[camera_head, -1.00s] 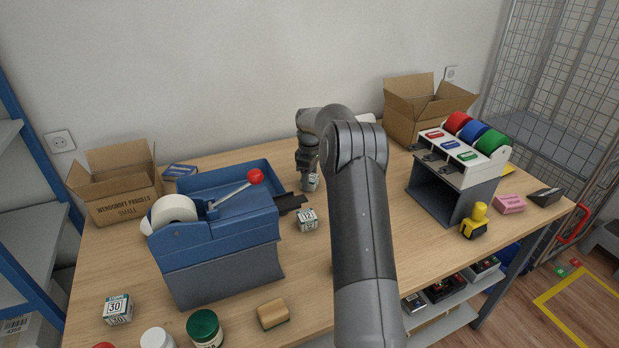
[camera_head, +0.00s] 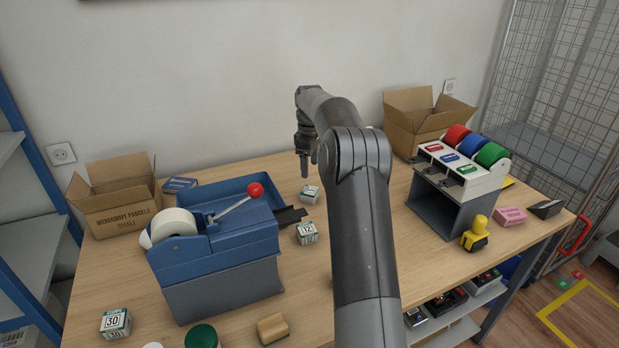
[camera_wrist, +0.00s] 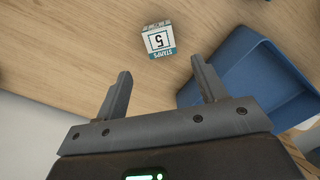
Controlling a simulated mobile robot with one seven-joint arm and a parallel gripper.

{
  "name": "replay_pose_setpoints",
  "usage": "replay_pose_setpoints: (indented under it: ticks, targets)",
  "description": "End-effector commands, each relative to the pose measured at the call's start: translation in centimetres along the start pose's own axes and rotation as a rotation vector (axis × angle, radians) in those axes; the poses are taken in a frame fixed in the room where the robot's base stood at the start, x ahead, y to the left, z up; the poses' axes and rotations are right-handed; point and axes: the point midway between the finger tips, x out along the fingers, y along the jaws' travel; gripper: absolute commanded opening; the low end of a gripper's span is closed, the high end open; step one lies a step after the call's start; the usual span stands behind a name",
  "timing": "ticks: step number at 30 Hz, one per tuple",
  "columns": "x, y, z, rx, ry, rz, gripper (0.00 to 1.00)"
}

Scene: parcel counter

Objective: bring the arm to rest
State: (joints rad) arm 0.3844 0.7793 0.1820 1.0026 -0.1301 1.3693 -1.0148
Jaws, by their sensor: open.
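My gripper (camera_head: 304,168) hangs above the wooden table (camera_head: 345,225) near its back edge, fingers pointing down. In the wrist view my gripper (camera_wrist: 163,82) is open, with nothing between its fingers. A small white stamp box (camera_head: 310,194) stands on the table just below and in front of the fingers. My arm reaches up and across the middle of the head view and hides part of the table.
A blue dispenser (camera_head: 215,250) with a red-knobbed lever stands left of my arm. Another stamp box (camera_head: 307,233) and a sponge (camera_head: 272,328) lie nearby. A three-roll dispenser (camera_head: 440,205), an open carton (camera_head: 425,115) and a yellow stamper (camera_head: 475,235) stand right. Another carton (camera_head: 118,200) is at left.

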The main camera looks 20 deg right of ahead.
Motion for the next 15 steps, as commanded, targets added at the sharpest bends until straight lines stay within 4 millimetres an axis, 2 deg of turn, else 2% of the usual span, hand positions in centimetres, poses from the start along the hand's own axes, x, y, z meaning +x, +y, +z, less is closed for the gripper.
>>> replay_pose_setpoints:
  ticks: [5, 15]
  targets:
    - [-1.5, 0.0, 0.0, 0.000, 0.000, 0.001, 0.65]
    - [-1.7, 0.0, 0.0, 0.000, 0.000, 0.000, 0.65]
